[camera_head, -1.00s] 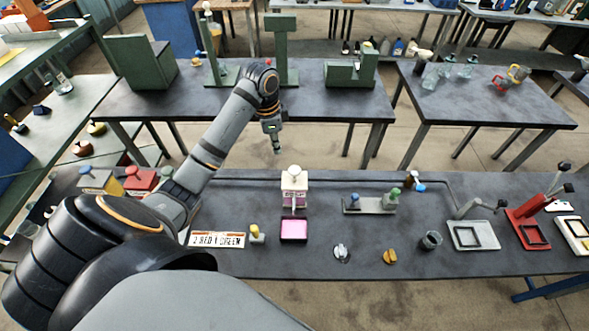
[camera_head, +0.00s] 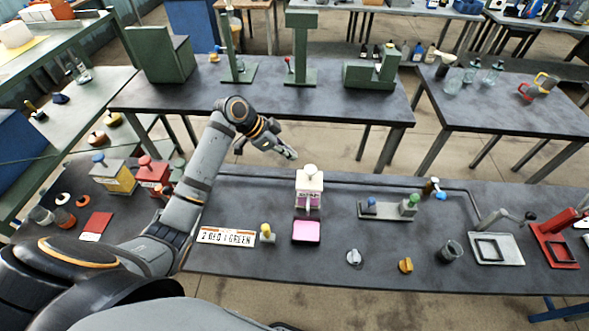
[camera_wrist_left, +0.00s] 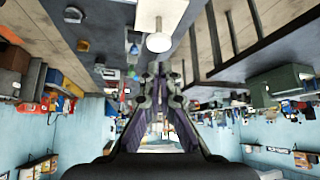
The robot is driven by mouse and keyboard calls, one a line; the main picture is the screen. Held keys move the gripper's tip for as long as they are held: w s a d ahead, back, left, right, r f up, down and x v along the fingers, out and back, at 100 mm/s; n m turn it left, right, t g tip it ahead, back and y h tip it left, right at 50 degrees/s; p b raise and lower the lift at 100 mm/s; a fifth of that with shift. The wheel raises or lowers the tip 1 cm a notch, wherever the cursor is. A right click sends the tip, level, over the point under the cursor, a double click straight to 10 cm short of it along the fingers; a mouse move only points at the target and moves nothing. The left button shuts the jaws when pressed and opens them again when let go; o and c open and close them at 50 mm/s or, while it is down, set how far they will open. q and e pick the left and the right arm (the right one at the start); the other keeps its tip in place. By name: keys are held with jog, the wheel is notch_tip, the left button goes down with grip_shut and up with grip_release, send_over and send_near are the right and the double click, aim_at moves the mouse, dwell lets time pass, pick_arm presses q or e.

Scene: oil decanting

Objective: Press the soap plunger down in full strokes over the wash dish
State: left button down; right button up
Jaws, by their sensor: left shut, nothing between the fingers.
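The soap dispenser (camera_head: 309,190) is a white and pink bottle with a pale round plunger head (camera_head: 310,170). It stands upright on the dark bench. The wash dish (camera_head: 306,243) is a small dark-rimmed dish with a pink inside, just in front of the bottle under its spout. My left gripper (camera_head: 291,155) is shut and empty, up and to the left of the plunger head in the head view, apparently apart from it. In the left wrist view a pale round head (camera_wrist_left: 158,42) shows just beyond the shut fingertips (camera_wrist_left: 160,76). My right gripper is not in view.
A sign reading "2 RED 1 GREEN" (camera_head: 226,236) and a yellow-topped piece (camera_head: 266,233) stand left of the dish. A green-knobbed fixture (camera_head: 386,211) is at right. The bench front has free room.

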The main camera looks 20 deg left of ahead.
aim_at(310, 169)
pick_arm(q)
jog(key=b+x, duration=0.5)
jog(key=x, duration=0.1)
jog(key=shift+s, duration=0.1)
jog(key=shift+d+f+b, duration=0.2)
jog(key=shift+f+b, duration=0.1)
jog(key=shift+b, duration=0.25)
jog(key=shift+d+f, duration=0.1)
jog(key=shift+d, duration=0.05)
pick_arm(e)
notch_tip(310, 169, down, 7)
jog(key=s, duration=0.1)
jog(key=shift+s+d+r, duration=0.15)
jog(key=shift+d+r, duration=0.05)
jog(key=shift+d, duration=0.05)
pick_arm(q)
jog(key=shift+w, duration=0.25)
jog(key=shift+f, duration=0.15)
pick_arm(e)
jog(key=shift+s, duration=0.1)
